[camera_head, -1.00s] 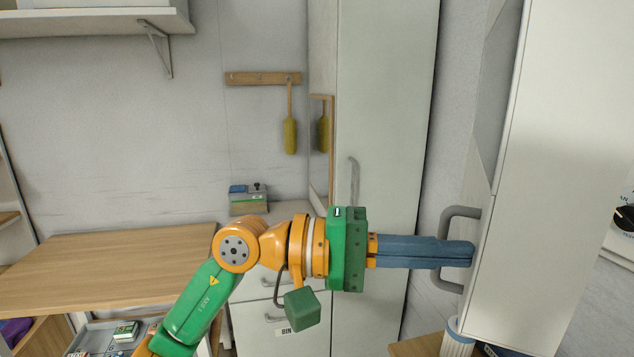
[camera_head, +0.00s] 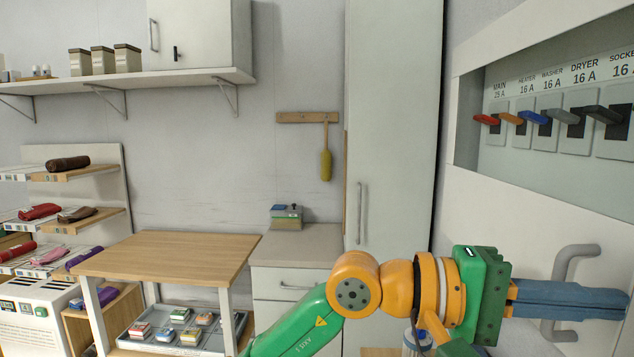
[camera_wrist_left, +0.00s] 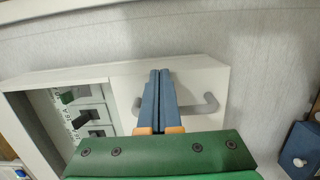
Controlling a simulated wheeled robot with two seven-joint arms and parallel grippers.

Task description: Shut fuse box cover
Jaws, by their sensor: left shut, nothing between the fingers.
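The white fuse box (camera_head: 466,62) is on the right in the head view. Its upper recess is open and shows a row of coloured fuse switches (camera_head: 535,118). A plain white panel, apparently the cover (camera_head: 490,220), lies below the recess and bears a grey handle (camera_head: 568,262). My left gripper (camera_head: 622,300) is shut and empty, its blue fingers across the handle. In the left wrist view the fingers (camera_wrist_left: 160,76) overlap the middle of the handle (camera_wrist_left: 207,104), beside the recess. I cannot tell whether they touch it. My right gripper is not in view.
A tall pale cabinet (camera_head: 395,120) stands left of the fuse box. A wooden table (camera_head: 165,255) and a tray (camera_head: 205,335) of small boxes are at the lower left. A shelf (camera_head: 120,82) with canisters hangs above. The floor is mostly hidden.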

